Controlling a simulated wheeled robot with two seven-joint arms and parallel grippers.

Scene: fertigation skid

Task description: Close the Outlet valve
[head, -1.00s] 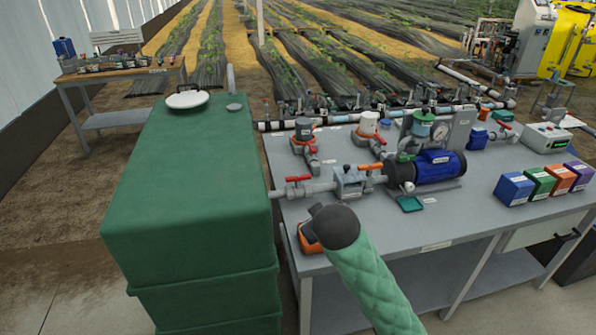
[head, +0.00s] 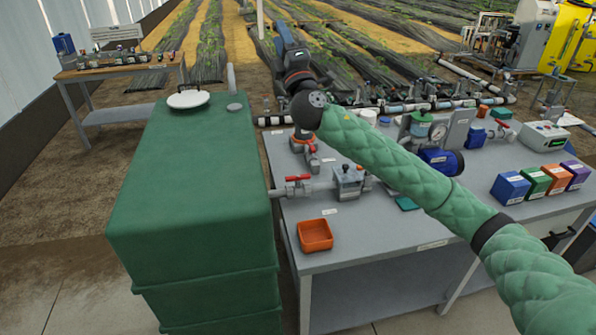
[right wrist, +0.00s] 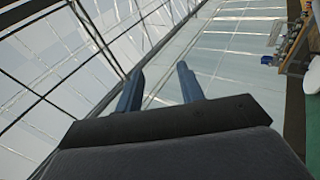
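A valve with a red handle (head: 298,178) sits on the grey pipe beside the green tank; its handle lies roughly along the pipe. A second red-handled valve (head: 313,151) is just behind it, partly near my arm. The labels are too small to read, so I cannot tell which is the Outlet valve. My right gripper (head: 284,38) is raised high above the back of the bench, pointing up and away from the valves. In the right wrist view its two blue fingers (right wrist: 158,84) are apart with nothing between them. My left gripper is not in view.
The green tank (head: 190,190) stands left of the grey bench (head: 400,222). An orange tray (head: 315,235) lies near the front edge. The blue pump (head: 440,161) is partly hidden by my right arm. Several coloured boxes (head: 511,187) stand at the right. The bench's front middle is clear.

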